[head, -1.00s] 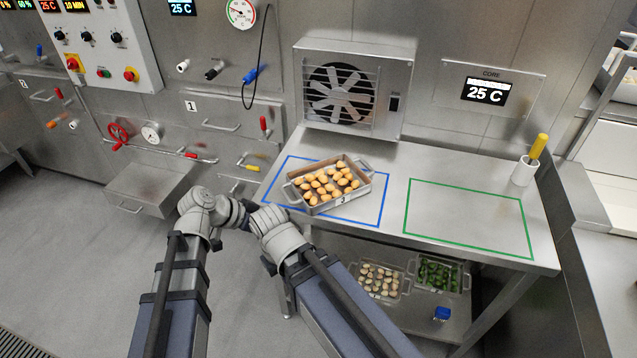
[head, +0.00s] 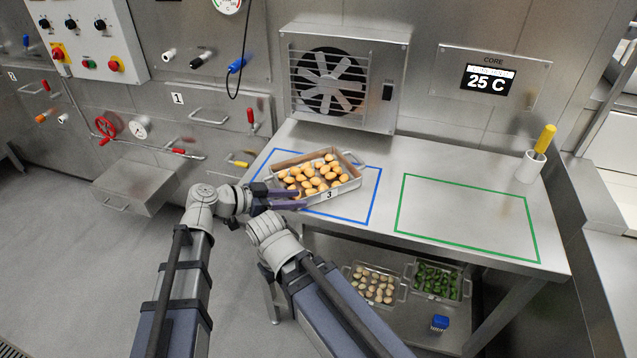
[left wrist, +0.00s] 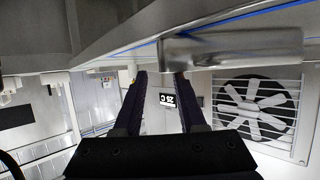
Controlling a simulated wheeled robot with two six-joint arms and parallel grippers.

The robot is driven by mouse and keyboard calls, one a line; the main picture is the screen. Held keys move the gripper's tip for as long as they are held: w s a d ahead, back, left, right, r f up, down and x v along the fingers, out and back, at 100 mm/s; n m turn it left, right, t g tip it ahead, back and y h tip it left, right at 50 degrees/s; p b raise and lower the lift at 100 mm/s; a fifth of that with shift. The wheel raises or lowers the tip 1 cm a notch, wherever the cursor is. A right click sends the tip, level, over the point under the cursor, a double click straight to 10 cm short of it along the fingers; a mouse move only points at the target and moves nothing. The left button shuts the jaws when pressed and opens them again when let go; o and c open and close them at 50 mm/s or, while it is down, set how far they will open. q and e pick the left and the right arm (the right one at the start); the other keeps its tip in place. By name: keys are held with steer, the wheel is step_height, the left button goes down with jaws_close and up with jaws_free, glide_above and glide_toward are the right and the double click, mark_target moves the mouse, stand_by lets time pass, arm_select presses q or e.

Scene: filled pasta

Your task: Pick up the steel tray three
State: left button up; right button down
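Steel tray three (head: 328,195), marked with a 3, holds several golden filled pasta pieces. It sits on the steel table inside and slightly across the blue outline. A handle shows at its right end; its left end is partly covered by my left gripper (head: 301,197). That gripper is open, its dark fingers apart at the tray's left front corner. In the left wrist view, the fingers (left wrist: 163,78) show a gap between them, and a rounded steel part, apparently the tray's handle (left wrist: 235,48), lies close by their tips. I cannot tell if they touch it. My right gripper is not in view.
A fan unit (head: 342,80) stands behind the tray. The green outline (head: 465,217) to the right is empty. A white holder (head: 530,167) with a yellow-handled tool stands at the far right. Trays of pasta (head: 373,286) and green pieces (head: 437,281) sit on the lower shelf.

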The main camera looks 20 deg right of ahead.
mark_target(319, 202)
arm_select(q)
steer(key=shift+d, duration=0.15)
steer(key=shift+b+x, duration=0.5)
steer(key=shift+x, duration=0.65)
steer(key=shift+b+x, duration=0.75)
steer(key=shift+x, duration=2)
steer(key=shift+r, duration=0.2)
jaws_close()
